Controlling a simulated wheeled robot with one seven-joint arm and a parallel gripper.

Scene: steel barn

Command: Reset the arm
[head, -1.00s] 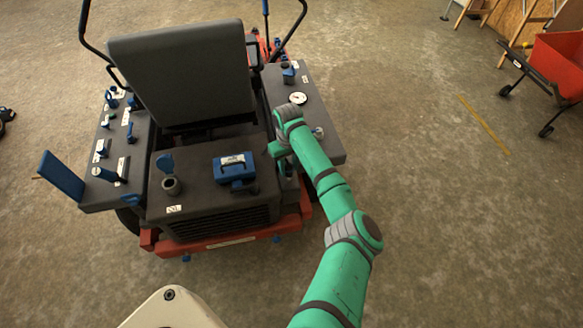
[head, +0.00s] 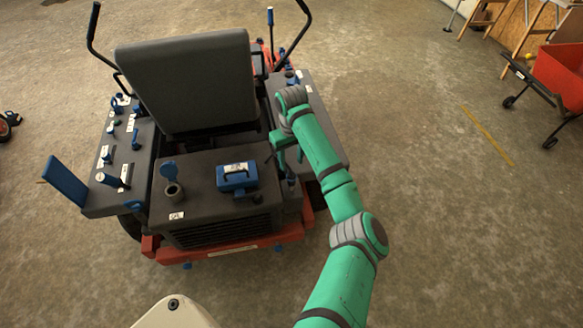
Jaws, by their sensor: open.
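My green arm reaches up from the bottom right of the head view and bends down at the wrist. My gripper (head: 271,158) points down and left beside the rear right part of a ride-on mower (head: 225,190). Its thin dark jaws are small in the picture and look empty and apart. It appears near the blue handle (head: 237,178) on the mower's rear deck, but no contact shows. The arm hides part of the mower's right side panel.
The mower has a grey seat (head: 190,82), a left panel of blue levers (head: 122,150) and a raised blue plate (head: 65,183). A red cart (head: 558,75) stands at the upper right. Concrete floor right of the arm is clear, marked with a yellow strip (head: 487,135).

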